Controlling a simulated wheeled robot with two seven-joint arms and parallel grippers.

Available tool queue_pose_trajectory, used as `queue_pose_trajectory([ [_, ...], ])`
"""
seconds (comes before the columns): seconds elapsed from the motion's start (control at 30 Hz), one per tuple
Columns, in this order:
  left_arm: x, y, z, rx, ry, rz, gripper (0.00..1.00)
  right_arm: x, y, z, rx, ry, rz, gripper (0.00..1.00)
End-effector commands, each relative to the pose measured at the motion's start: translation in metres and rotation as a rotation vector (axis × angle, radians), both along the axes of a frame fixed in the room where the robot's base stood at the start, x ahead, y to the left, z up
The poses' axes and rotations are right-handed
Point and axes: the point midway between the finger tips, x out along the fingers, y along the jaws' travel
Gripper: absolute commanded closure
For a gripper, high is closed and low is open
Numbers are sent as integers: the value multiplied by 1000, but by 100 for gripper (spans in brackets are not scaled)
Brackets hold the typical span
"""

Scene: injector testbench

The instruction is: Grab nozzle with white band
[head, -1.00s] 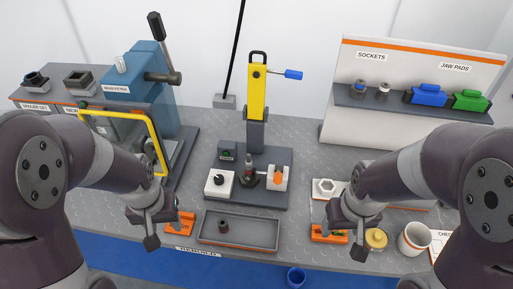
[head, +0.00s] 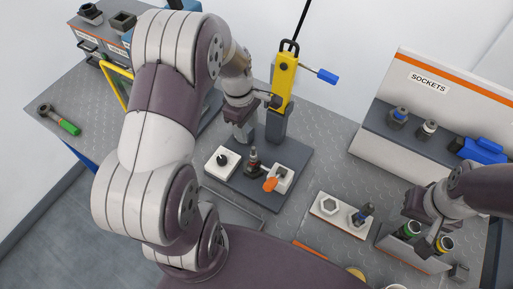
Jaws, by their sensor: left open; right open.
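No nozzle with a white band can be made out. A grey holder (head: 395,245) at the lower right carries a green-banded piece (head: 409,230) and a yellow-banded piece (head: 444,244). My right gripper (head: 426,226) is open just above this holder and hides part of it. Whether it touches a piece cannot be told. My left gripper (head: 241,128) is open beside the yellow press column (head: 285,85), above the back of the dark fixture base. An upright dark injector part (head: 253,160) with a red band stands on that base.
A white block (head: 329,207) with a hex recess and a dark upright piece lies right of the fixture. A sockets shelf (head: 378,130) stands at the back right. A green-handled tool (head: 62,122) lies at the far left. My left arm covers much of the bench's left side.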

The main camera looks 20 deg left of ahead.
Motion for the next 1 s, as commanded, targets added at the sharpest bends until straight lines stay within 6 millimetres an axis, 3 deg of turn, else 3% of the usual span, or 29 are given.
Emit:
queue_pose_trajectory([
  [0.13, -1, -5, -31, -1, 5, -4, 50, 0, 0, 12, 0, 0, 0, 37],
  [0.37, -2, -8, -60, -1, 5, -4, 50, 0, 0, 26, 0, 0, 0, 37],
  [0.5, -2, -11, -88, 0, 3, -4, 50, 0, 0, 36, 0, -1, 0, 37],
  [0.63, -1, -12, -101, 1, 0, -5, 50, 0, 0, 37, 0, 0, 0, 37],
  [0.8, -1, -12, -103, 2, -2, -5, 50, 0, 0, 36, 0, 0, 0, 37],
  [0.83, -1, -12, -102, 2, -2, -5, 53, 0, 0, 36, 0, 0, 0, 37],
  [0.97, -1, -12, -102, 2, -2, -5, 96, 0, 0, 36, 0, 0, 0, 37],
  [1.0, -1, -12, -102, 2, -2, -5, 100, 0, 0, 36, 0, 0, 0, 37],
])
